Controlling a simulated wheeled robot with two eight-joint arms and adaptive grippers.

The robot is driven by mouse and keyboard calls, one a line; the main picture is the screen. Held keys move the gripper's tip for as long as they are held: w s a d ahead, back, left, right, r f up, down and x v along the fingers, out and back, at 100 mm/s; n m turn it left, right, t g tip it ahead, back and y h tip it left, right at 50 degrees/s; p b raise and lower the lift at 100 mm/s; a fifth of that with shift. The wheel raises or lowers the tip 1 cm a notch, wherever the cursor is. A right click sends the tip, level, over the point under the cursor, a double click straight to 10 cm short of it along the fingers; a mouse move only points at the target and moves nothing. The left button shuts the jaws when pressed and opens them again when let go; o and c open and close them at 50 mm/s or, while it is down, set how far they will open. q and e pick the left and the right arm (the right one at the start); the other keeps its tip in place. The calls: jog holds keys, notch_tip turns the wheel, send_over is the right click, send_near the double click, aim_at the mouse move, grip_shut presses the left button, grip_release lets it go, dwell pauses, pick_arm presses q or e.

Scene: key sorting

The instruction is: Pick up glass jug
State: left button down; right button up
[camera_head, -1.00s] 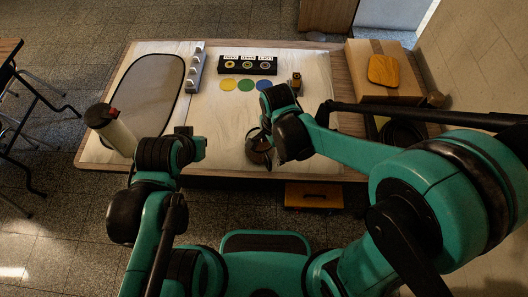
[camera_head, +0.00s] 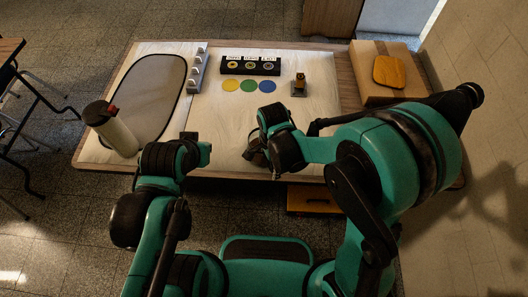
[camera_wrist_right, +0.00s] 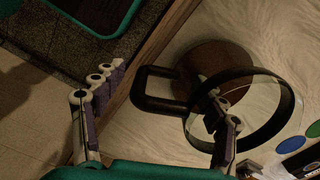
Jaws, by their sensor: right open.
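The glass jug (camera_wrist_right: 276,112) has a dark rim ring, a black handle (camera_wrist_right: 150,92) and a brown round base. It is on the pale table top, near the front edge. In the head view it shows only in part (camera_head: 256,157), behind my right wrist. My right gripper (camera_wrist_right: 162,88) is open. Its fingers are spread with the handle between them in the picture; the right finger overlaps the rim. I cannot tell whether either finger touches the jug. My left arm is over the front left of the table in the head view; its fingers do not show.
A black rack (camera_head: 250,66) stands behind yellow, green and blue discs (camera_head: 249,86). A small brown and grey object (camera_head: 299,87) is right of them. A cardboard box (camera_head: 376,92) is at the right, a pale cylinder (camera_head: 115,135) at the left. The middle is free.

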grip_shut()
jog(key=shift+r, duration=0.1)
